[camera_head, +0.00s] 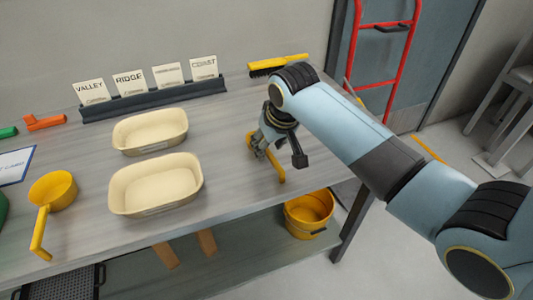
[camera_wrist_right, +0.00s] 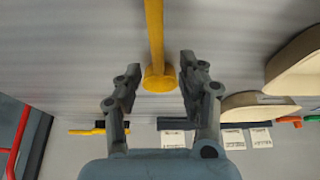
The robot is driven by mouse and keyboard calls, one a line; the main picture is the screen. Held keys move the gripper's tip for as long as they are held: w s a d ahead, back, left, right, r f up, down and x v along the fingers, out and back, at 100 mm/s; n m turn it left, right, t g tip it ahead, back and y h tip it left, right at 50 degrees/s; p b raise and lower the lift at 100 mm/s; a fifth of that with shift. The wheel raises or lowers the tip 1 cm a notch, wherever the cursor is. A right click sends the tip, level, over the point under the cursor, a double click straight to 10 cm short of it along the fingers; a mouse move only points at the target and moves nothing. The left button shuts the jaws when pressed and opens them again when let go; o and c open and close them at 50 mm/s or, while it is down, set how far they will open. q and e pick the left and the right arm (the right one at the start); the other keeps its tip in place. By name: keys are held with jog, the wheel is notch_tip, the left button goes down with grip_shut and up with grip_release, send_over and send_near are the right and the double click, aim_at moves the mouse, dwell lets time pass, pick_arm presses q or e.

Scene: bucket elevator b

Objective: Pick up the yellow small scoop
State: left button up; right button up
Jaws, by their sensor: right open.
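The yellow small scoop (camera_head: 276,168) lies on the grey workbench, partly hidden by my right gripper (camera_head: 264,145) in the head view. In the right wrist view, the scoop's round cup (camera_wrist_right: 159,80) shows with its straight handle running toward the top edge. My right gripper (camera_wrist_right: 158,76) is open, with one finger on each side of the cup. Gaps show between the cup and both fingers, and nothing is held. My left gripper is not in view.
Two cream trays (camera_head: 150,131) (camera_head: 156,185) stand left of my right gripper. A larger yellow scoop (camera_head: 54,189) lies farther left. A dark rack with labelled cards (camera_head: 130,82) and a yellow brush (camera_head: 278,63) are at the back. A yellow bucket (camera_head: 309,213) sits below the bench top.

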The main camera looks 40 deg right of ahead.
aim_at(268, 150)
jog(key=x, duration=0.4)
jog(key=shift+d, duration=0.15)
jog(key=shift+r, duration=0.1)
grip_shut()
